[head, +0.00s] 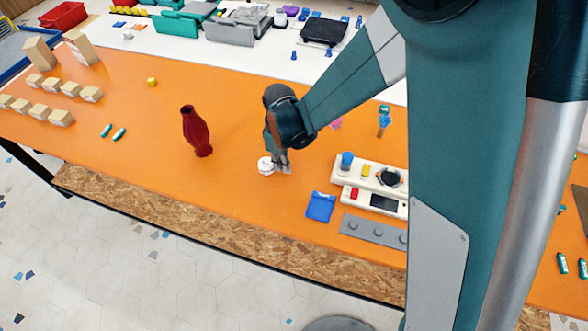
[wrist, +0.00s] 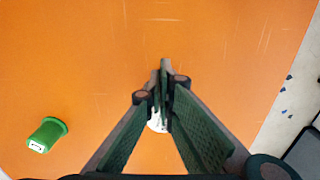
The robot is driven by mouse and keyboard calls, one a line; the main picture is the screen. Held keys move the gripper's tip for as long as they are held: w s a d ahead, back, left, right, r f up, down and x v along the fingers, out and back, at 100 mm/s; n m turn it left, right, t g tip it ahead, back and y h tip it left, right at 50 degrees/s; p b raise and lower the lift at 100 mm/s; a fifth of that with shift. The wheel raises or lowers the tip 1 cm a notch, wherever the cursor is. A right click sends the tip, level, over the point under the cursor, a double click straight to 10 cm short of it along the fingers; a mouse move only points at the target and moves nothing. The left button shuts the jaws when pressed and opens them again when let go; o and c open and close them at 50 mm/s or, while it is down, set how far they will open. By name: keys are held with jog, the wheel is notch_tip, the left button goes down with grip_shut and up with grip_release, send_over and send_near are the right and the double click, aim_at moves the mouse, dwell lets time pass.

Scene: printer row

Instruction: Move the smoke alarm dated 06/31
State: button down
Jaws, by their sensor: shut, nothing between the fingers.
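A small round white object (head: 265,166), likely a smoke alarm, lies on the orange table close to the front edge. Dark marks show on it, but no date can be read. My gripper (head: 285,168) is down beside it, just to its right in the head view. In the wrist view the fingertips (wrist: 165,66) of my gripper meet with nothing between them. The white object (wrist: 157,123) shows there partly, mostly hidden behind the fingers. I cannot tell whether the gripper touches it.
A red vase (head: 195,132) stands to the left. A blue tray (head: 320,207), a white panel (head: 369,173) and a grey strip (head: 372,232) lie to the right. Wooden blocks (head: 52,84) stand far left.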

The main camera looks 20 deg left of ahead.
aim_at(248, 162)
jog(key=a+b, duration=0.1)
jog(key=a, duration=1.4)
jog(key=shift+d+b, duration=0.15)
jog(key=shift+b, duration=0.15)
jog(key=shift+d, duration=0.5)
jog(key=d, duration=0.3)
jog(key=shift+r, duration=0.25)
notch_tip(248, 162, up, 10)
jog(key=p, duration=0.1)
jog(key=shift+a+f, duration=0.15)
jog(key=shift+f, duration=0.05)
